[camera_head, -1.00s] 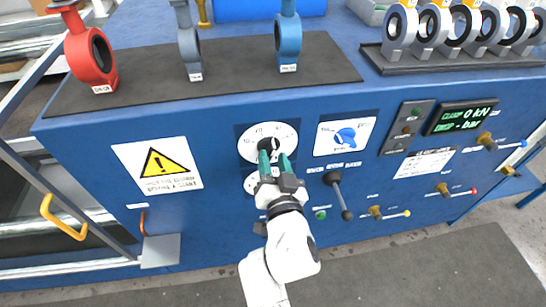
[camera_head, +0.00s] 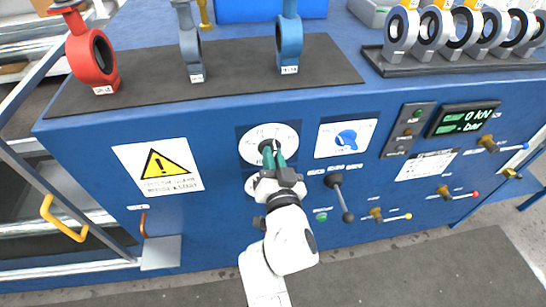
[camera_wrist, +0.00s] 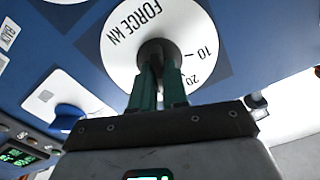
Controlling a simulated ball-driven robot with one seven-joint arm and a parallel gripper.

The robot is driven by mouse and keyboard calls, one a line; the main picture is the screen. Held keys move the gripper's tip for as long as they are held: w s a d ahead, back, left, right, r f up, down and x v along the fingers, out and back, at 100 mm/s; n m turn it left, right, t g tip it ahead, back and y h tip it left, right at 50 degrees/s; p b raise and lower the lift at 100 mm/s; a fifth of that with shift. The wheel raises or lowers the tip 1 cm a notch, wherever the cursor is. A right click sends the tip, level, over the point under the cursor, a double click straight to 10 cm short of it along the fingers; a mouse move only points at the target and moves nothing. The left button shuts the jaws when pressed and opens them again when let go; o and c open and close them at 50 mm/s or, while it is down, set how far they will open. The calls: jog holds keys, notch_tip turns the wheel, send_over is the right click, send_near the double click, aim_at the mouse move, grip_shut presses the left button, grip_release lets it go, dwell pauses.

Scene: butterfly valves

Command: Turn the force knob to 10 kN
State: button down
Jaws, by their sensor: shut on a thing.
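The force knob (camera_wrist: 155,47) is a dark round knob in the middle of a white dial (camera_head: 254,139) on the blue bench front. In the wrist view the dial (camera_wrist: 122,45) reads "FORCE kN", with 10 and 20 at its right side. My gripper (camera_head: 272,154) reaches up to the dial, its green fingers shut on the knob; they also show in the wrist view (camera_wrist: 158,75). The fingers hide part of the knob and dial, and I cannot tell which mark the knob points to. The display (camera_head: 468,119) shows 0 kN and "- bar".
A second white dial below is mostly hidden by my gripper. Valve handles stick out further right. A yellow warning sign (camera_head: 158,165) is at the left.

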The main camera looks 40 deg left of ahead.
jog(key=shift+n, duration=0.3)
jog(key=shift+s+a+f+n+b, duration=0.15)
jog(key=shift+n+b, duration=0.2)
jog(key=shift+n, duration=3.95)
jog(key=shift+s+a+n+b, duration=0.1)
jog(key=shift+n+b, duration=0.2)
jog(key=shift+n, duration=4)
jog(key=c, duration=1.1)
grip_release()
jog(key=shift+c, duration=0.2)
